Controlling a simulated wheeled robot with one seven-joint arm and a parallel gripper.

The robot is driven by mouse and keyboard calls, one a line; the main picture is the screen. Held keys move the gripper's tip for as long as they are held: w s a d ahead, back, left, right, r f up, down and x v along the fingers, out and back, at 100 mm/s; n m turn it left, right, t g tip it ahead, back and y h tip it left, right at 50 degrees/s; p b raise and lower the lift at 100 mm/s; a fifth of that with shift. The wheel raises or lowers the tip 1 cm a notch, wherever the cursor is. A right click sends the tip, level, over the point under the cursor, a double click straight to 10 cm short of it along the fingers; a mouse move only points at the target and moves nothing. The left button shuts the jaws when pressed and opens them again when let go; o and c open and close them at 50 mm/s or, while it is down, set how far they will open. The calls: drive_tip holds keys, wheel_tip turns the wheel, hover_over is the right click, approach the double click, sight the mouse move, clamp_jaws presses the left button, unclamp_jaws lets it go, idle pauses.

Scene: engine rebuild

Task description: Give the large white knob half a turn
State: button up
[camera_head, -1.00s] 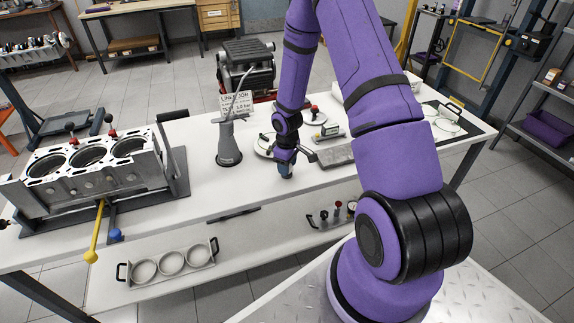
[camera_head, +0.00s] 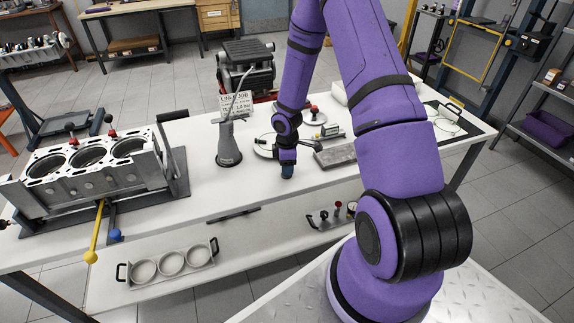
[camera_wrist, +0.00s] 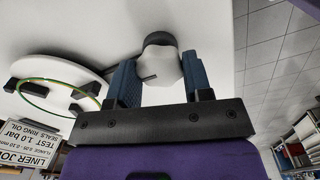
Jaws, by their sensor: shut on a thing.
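The large white knob (camera_wrist: 164,66) sits between the two blue fingers of my gripper (camera_wrist: 160,80) in the wrist view. It has a faceted white body, a dark cap at its far end and a dark slot or mark on its left side. My gripper is shut on it. In the head view my gripper (camera_head: 287,170) points down at the white bench near its front edge, and the knob itself is hidden there.
A round white plate with a green ring (camera_wrist: 48,92) lies left in the wrist view, beside a sign (camera_wrist: 38,135). The engine block (camera_head: 90,170) is far left.

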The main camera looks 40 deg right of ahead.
idle(0.3)
drive_tip(key=o, duration=0.9)
drive_tip(key=shift+r, duration=0.15)
wheel_tip(320, 180, up, 10)
drive_tip(key=shift+r, duration=0.25)
drive_tip(key=shift+r, duration=0.1)
